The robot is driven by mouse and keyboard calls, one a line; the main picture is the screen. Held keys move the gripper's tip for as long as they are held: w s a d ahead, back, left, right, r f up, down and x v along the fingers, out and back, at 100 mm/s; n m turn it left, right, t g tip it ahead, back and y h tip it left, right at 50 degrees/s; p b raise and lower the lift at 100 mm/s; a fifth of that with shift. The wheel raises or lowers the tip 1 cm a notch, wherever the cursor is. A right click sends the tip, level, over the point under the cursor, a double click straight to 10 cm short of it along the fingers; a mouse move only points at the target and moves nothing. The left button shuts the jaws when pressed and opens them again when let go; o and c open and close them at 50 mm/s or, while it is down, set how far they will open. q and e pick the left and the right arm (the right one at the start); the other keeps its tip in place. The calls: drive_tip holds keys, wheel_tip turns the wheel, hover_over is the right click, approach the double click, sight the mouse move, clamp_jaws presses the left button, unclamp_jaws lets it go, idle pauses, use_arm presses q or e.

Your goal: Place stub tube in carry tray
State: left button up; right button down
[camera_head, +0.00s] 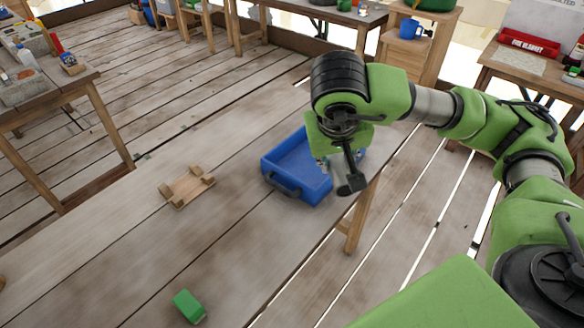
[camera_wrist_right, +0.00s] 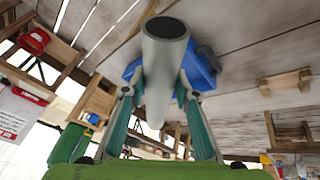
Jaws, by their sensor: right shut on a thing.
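The stub tube (camera_wrist_right: 165,55) is a pale grey cylinder with a dark round end, large in the right wrist view. My right gripper (camera_head: 345,182) is shut on it, with one finger on each side of the tube in the wrist view (camera_wrist_right: 158,92). In the head view the gripper and wrist mostly hide the tube. The blue carry tray (camera_head: 296,163) stands on the wooden table, just left of and partly behind the gripper. It also shows behind the tube in the wrist view (camera_wrist_right: 203,70). I cannot tell the tube's height above the tray. My left gripper is not in view.
A wooden cradle (camera_head: 187,186) lies on the table left of the tray. A green block (camera_head: 188,306) lies near the front. The table between them is clear. Other benches stand around, one at the left (camera_head: 95,95) and a stand with a blue mug (camera_head: 410,28) behind.

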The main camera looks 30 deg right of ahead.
drive_tip(key=w, duration=0.1)
drive_tip(key=w+d+f, duration=0.1)
drive_tip(key=w+f+b, duration=0.1)
drive_tip(key=shift+w+d, duration=0.1)
drive_tip(key=shift+d, duration=0.15)
drive_tip(key=w, duration=0.1)
drive_tip(key=w+d+f+p, duration=0.1)
drive_tip(key=w+d, duration=0.1)
drive_tip(key=w, duration=0.1)
drive_tip(key=shift+f, duration=0.2)
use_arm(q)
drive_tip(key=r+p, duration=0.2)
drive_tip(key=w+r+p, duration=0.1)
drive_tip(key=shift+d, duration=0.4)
use_arm(e)
drive_tip(key=w+a+x, duration=0.1)
drive_tip(key=w+x, duration=0.1)
drive_tip(key=x, duration=0.8)
drive_tip(key=shift+w+f, duration=0.2)
drive_tip(key=shift+f, duration=0.05)
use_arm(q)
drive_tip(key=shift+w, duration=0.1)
use_arm(e)
drive_tip(key=shift+a, duration=0.1)
